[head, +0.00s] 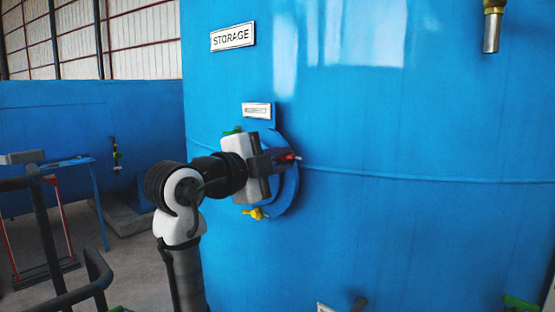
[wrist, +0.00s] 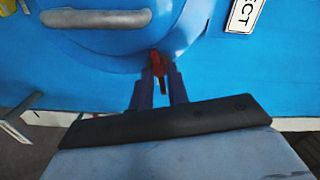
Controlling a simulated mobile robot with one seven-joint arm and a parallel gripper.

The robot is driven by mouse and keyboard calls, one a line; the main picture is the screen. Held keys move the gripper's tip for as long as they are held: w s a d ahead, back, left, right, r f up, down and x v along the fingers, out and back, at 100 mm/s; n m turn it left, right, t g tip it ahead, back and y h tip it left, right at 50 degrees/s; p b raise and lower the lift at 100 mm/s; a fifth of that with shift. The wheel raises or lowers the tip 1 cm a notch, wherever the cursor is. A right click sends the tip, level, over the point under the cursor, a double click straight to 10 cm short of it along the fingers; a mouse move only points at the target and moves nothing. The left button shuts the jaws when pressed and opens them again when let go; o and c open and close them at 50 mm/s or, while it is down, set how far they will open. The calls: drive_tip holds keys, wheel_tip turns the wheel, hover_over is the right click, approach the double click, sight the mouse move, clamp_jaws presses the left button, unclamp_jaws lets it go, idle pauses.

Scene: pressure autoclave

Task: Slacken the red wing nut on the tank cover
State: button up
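The red wing nut (wrist: 157,63) sits at the rim of the round blue tank cover (wrist: 105,40) in the wrist view, its lower wing pointing down between my fingers. My gripper (wrist: 157,82) has one finger on each side of it, with a narrow gap between the fingers. I cannot tell whether the fingers press on it. In the head view the red wing nut (head: 290,157) shows at the cover's right side, just beyond my gripper (head: 277,160). My gripper and wrist hide much of the cover (head: 284,190). A grey handle bar (wrist: 97,18) crosses the cover.
A yellow wing nut (head: 254,213) is at the cover's lower edge, and a green part (head: 233,131) shows at its top. The blue tank (head: 430,130) bears a STORAGE sign (head: 233,37) and a small label (head: 257,111). A brass-and-steel pipe (head: 492,28) hangs upper right. Dark railings (head: 60,240) stand left.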

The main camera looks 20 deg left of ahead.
clamp_jaws()
drive_tip(key=shift+n, duration=0.8)
drive_tip(key=o, duration=0.6)
unclamp_jaws()
drive_tip(key=shift+c, duration=0.2)
drive_tip(key=shift+s+b, duration=0.1)
drive_tip(key=shift+b, duration=0.2)
drive_tip(key=b+v, duration=0.5)
drive_tip(key=v, duration=0.8)
drive_tip(key=shift+s, duration=0.35)
drive_tip(key=shift+a+r, duration=0.1)
